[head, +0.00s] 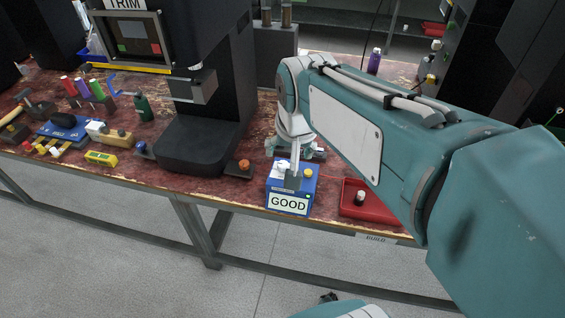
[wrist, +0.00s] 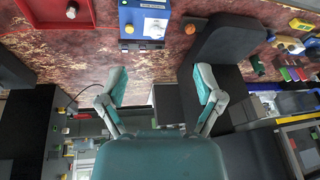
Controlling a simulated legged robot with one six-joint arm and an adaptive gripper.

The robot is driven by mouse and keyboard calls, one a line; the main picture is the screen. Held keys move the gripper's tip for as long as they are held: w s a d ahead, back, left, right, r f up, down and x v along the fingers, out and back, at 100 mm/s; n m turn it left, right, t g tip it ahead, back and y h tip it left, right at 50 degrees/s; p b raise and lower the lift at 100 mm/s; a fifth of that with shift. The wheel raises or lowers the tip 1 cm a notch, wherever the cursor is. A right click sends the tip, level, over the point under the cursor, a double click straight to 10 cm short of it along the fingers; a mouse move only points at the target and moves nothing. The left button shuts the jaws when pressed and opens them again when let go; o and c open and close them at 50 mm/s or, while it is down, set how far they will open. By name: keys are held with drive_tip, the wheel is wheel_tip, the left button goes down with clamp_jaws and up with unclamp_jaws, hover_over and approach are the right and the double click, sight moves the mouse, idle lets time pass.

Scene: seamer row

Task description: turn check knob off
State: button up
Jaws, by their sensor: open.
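A blue box (head: 304,194) with a "GOOD" sign stands at the front edge of the bench. A yellow knob (head: 308,173) and a pale part sit on its top; no label marks either as the check knob.
A black machine (head: 196,145) stands left of the box, with an orange knob (head: 243,165) between them. A red tray (head: 350,206) holding a small dark-and-white knob lies to the right. Tools and coloured parts lie farther left. The bench edge is close in front.

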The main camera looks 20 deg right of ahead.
drive_tip(key=w+d+f+m+g, duration=0.25)
drive_tip(key=w+f+m, duration=0.3)
drive_tip(key=w, duration=0.65)
drive_tip(key=m+g, duration=0.1)
drive_tip(key=m, duration=0.3)
hover_over(283, 164)
wheel_tip(283, 164, down, 10)
wheel_tip(283, 164, down, 11)
drive_tip(key=shift+f, duration=0.1)
drive_tip(key=c, duration=1.2)
